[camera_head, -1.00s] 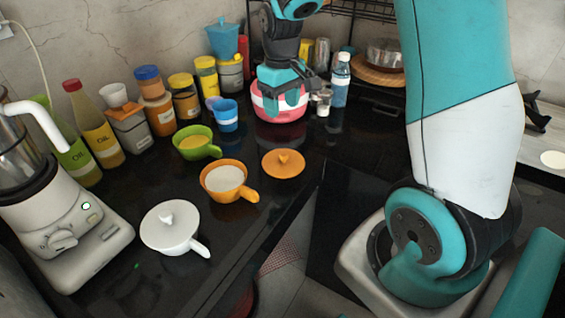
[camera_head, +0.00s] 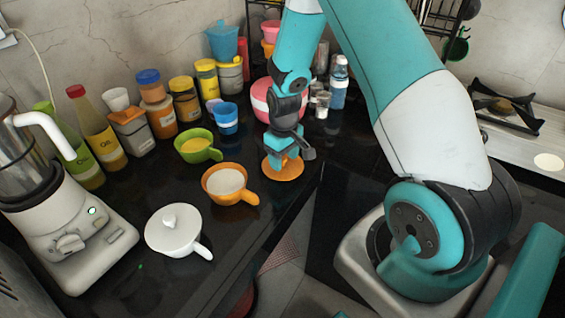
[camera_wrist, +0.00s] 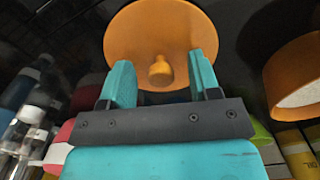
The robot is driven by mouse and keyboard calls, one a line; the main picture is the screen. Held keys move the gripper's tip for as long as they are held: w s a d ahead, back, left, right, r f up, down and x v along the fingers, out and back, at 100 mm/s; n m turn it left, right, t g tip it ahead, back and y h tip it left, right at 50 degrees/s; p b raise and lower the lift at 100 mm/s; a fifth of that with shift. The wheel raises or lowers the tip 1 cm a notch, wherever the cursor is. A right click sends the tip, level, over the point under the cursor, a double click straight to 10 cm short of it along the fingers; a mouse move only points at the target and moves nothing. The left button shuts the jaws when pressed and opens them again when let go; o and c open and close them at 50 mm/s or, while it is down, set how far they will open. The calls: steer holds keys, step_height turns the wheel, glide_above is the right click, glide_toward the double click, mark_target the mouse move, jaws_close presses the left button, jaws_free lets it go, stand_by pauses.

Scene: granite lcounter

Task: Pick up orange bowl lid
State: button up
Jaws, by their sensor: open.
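The orange bowl lid (camera_head: 284,174) lies flat on the dark counter, partly hidden by my gripper in the head view. In the wrist view the lid (camera_wrist: 135,32) shows as an orange disc with a small knob (camera_wrist: 160,70) facing the camera. My gripper (camera_head: 281,168) is over the lid. In the wrist view its two teal fingers (camera_wrist: 161,72) are open, one on each side of the knob, with a gap to it on both sides. The orange bowl (camera_head: 224,183) stands just left of the lid with white contents.
A white lidded bowl (camera_head: 173,229) and a green bowl (camera_head: 196,146) stand to the left. A blue cup (camera_head: 225,117), a pink-and-white bowl (camera_head: 262,98) and a bottle (camera_head: 339,82) stand behind. The counter edge runs close by on the right.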

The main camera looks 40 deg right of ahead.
steer(key=shift+f, duration=0.4)
steer(key=shift+c, duration=0.5)
steer(key=c, duration=0.9)
